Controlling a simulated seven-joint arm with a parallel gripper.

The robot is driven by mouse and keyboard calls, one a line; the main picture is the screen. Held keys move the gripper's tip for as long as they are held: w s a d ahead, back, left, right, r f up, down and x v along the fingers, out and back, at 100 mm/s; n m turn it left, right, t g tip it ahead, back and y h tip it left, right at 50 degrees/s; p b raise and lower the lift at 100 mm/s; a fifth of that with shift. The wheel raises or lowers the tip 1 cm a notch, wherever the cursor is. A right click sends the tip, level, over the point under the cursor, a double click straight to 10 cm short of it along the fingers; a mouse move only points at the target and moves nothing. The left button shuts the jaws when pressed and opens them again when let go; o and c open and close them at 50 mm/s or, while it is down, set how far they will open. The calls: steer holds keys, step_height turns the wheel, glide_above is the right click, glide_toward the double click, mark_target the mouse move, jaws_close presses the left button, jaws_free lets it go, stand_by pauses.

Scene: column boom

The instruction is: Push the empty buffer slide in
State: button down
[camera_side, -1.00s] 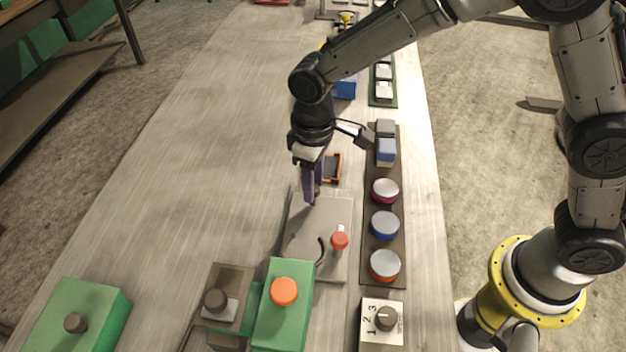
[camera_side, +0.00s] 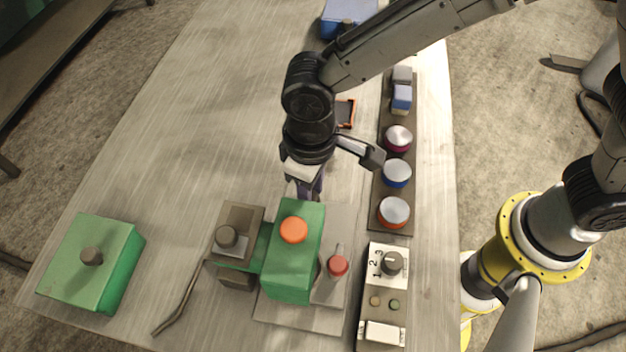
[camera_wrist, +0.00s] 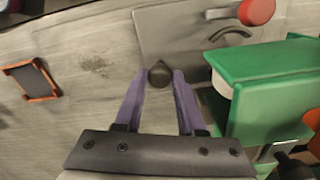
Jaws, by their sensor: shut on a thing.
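The slide appears to be a flat grey plate (camera_side: 338,225) with a red-topped lever (camera_side: 337,266); nothing is seen lying on its visible part. It reaches in front of and behind a green block (camera_side: 293,265) with an orange button, which hides its middle. In the wrist view the plate (camera_wrist: 170,30) carries a curved handle-like dark shape and the red knob (camera_wrist: 257,11). My gripper (camera_wrist: 161,78) has its two purple fingers shut on a small dark round knob (camera_wrist: 160,72) at the plate's edge. In the side view my gripper (camera_side: 306,192) is just behind the green block; the knob is hidden there.
A brown block (camera_side: 245,215) with a dark knob adjoins the green block's left. A separate green box (camera_side: 75,275) stands far left. A panel with round buttons (camera_side: 395,212) and a dial (camera_side: 391,263) line the right edge. A small orange-framed tray (camera_side: 346,113) lies behind.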

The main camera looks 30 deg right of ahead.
steer(key=shift+s+a, duration=0.15)
steer(key=shift+a, duration=0.15)
steer(key=c, duration=0.8)
jaws_free()
steer(key=o, duration=0.3)
steer(key=shift+d, duration=0.1)
step_height(320, 180, up, 14)
